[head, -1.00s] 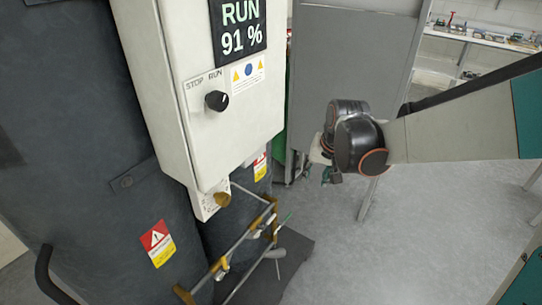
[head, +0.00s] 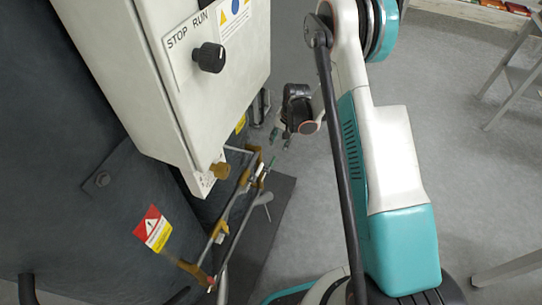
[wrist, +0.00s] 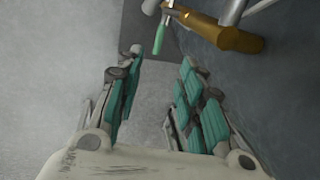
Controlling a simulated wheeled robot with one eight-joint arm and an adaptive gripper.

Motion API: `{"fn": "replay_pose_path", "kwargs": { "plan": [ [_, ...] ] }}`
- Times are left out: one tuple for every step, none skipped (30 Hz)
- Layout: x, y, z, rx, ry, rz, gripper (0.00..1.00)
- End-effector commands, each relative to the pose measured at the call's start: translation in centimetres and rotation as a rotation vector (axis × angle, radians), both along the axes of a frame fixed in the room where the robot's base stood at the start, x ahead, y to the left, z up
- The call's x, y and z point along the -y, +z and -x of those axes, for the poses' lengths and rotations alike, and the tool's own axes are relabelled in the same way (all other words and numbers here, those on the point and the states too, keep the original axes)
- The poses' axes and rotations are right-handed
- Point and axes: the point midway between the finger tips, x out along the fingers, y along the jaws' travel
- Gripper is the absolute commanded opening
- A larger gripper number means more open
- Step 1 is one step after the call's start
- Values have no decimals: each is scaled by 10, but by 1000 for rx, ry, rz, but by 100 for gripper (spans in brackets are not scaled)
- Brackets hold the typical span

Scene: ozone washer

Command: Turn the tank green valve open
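The green valve handle (wrist: 159,38) shows in the wrist view as a short green lever beside brass and grey pipework, ahead of my fingertips. In the head view a small green tip (head: 272,162) shows at the upper end of the pipe assembly. My gripper (wrist: 162,62) is open, with its teal-padded fingers apart and nothing between them. In the head view my gripper (head: 281,138) is right of the white control box and just above the pipework, apart from the green handle. The valve body is small in the head view.
The white control box (head: 150,80) with its black STOP/RUN knob (head: 209,57) hangs left of my gripper. Pipes with brass fittings (head: 190,268) stand in front of the dark tank (head: 110,185). A table frame (head: 520,75) is at the upper right. Grey floor between is open.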

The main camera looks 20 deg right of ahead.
Motion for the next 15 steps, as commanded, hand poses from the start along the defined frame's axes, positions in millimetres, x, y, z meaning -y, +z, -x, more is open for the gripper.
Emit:
{"fn": "replay_pose_path", "kwargs": {
  "plan": [
    [0, -7, 0, -5, -4, -2, 35],
    [0, -10, 0, -6, -6, -3, 35],
    [0, -13, 0, -8, -7, -4, 35],
    [0, -15, 0, -9, -8, -5, 35],
    [0, -17, 0, -10, -8, -5, 35],
    [-1, -20, 0, -10, -8, -5, 35],
    [-1, -23, 0, -10, -8, -5, 35],
    [-2, -27, -1, -10, -8, -5, 35],
    [-3, -32, -1, -10, -8, -5, 35],
    [-3, -37, -2, -10, -8, -5, 35],
    [-4, -43, -2, -10, -8, -5, 35],
    [-6, -50, -3, -10, -7, -5, 35],
    [-7, -56, -4, -10, -7, -5, 35],
    [-8, -62, -5, -10, -7, -5, 35],
    [-9, -70, -6, -10, -7, -5, 35]
  ]
}}
